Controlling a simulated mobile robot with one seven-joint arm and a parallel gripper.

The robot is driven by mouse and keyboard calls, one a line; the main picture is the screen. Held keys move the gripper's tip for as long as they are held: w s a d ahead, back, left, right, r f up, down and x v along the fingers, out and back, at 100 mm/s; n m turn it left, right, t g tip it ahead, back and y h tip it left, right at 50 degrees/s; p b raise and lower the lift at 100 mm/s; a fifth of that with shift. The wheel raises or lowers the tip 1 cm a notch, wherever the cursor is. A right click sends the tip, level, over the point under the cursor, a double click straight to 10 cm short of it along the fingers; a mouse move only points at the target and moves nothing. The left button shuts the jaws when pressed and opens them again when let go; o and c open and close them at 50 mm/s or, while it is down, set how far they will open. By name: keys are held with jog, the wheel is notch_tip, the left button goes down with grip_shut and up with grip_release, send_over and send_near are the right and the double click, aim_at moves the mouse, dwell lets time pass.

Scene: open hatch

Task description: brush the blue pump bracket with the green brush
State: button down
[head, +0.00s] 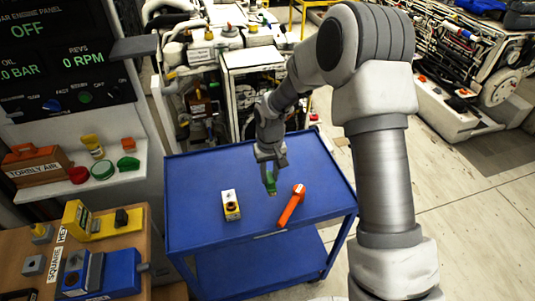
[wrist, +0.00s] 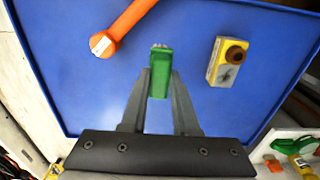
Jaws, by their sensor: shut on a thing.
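My gripper (head: 269,178) is above the blue trolley top and shut on the green brush. In the wrist view the green brush (wrist: 160,75) sits between the two fingers, with its pale bristle end pointing away from the palm. I cannot tell whether its tip touches the trolley. A blue block with grey parts, which looks like the blue pump bracket (head: 122,271), sits on the wooden bench at lower left, well apart from my gripper. The bracket does not show in the wrist view.
On the blue trolley (head: 190,180) lie an orange tool (head: 291,206) and a yellow-grey switch box (head: 231,206). A yellow bracket (head: 78,217) stands on the bench behind the blue one. A white shelf (head: 132,176) holds an orange box (head: 36,163) and small items.

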jog(key=s+d+r+m, duration=0.1)
jog(key=s+d+r, duration=0.1)
jog(key=d, duration=0.5)
jog(key=s+d+r+m, duration=0.2)
jog(key=s+d, duration=0.2)
jog(key=d, duration=0.2)
jog(key=shift+d, duration=0.35)
jog(key=shift+d+r, duration=0.1)
